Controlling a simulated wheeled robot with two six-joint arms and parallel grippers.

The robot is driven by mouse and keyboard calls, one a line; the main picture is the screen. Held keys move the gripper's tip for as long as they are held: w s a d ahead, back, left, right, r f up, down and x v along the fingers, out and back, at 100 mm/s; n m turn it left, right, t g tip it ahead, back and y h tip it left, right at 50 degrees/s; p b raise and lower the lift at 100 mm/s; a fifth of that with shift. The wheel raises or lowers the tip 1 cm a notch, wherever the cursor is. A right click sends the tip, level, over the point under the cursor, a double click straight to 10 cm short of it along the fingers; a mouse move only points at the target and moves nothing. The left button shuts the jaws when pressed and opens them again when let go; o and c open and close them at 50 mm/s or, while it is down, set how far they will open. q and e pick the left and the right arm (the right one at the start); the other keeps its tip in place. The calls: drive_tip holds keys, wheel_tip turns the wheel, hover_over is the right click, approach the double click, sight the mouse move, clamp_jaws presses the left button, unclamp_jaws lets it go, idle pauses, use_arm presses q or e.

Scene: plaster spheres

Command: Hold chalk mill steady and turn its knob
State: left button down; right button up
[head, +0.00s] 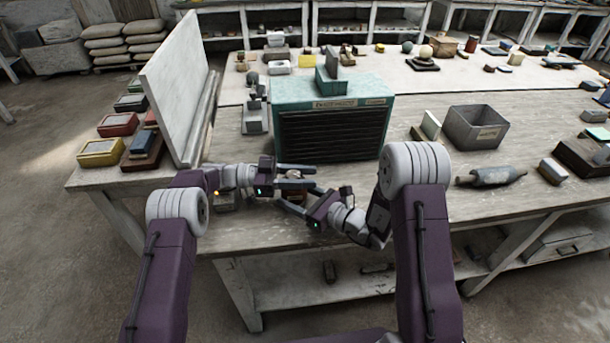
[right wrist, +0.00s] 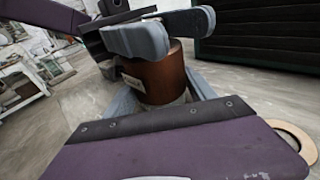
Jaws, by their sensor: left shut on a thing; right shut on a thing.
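The chalk mill (right wrist: 153,80) is a brown upright cylinder with a small pale label, seen in the right wrist view. My right gripper (head: 298,202) is shut on its body, one grey finger on each side. My left gripper (head: 300,176) reaches in from the left just above it. In the right wrist view, the left gripper's grey fingers (right wrist: 155,32) lie across the top of the mill, closed on its knob. The knob is hidden between those fingers. In the head view the grippers cover most of the mill.
A teal box with a black slatted front (head: 333,133) stands close behind the grippers. A white upright board (head: 175,85) is at the left. A grey bin (head: 476,128) and a grey roller-shaped object (head: 490,177) lie to the right. The table's front edge is near.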

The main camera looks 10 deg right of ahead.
use_arm(q)
drive_tip(key=shift+s+m+g, duration=0.2)
drive_tip(key=shift+m+g, duration=0.3)
drive_tip(key=shift+g, duration=0.3)
drive_tip(key=c, duration=0.9)
unclamp_jaws()
wheel_tip(320, 180, up, 10)
drive_tip(key=shift+r, duration=0.1)
drive_tip(key=shift+a, duration=0.1)
